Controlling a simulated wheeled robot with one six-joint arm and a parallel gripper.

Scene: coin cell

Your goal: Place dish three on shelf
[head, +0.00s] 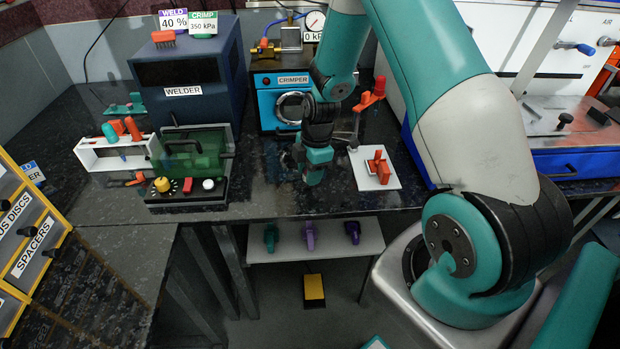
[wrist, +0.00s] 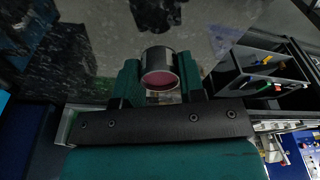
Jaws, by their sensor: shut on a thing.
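In the wrist view, a small round dish (wrist: 159,70) with a metallic rim and a dull pink inside sits between the two teal fingers of my gripper (wrist: 160,84). The fingers are shut on its sides. In the head view my gripper (head: 312,177) hangs over the dark bench in front of the crimper; the dish cannot be made out there. I cannot read a number on the dish. A pale shelf (head: 345,246) lies below the bench's front edge and carries a teal, a purple and a dark purple item.
The crimper (head: 268,97) and welder (head: 185,75) stand at the back. A green-covered fixture (head: 193,152) and a white rack (head: 105,153) are left of my gripper. A white plate (head: 364,175) with an orange part lies to its right. A yellow pedal (head: 314,291) is below the shelf.

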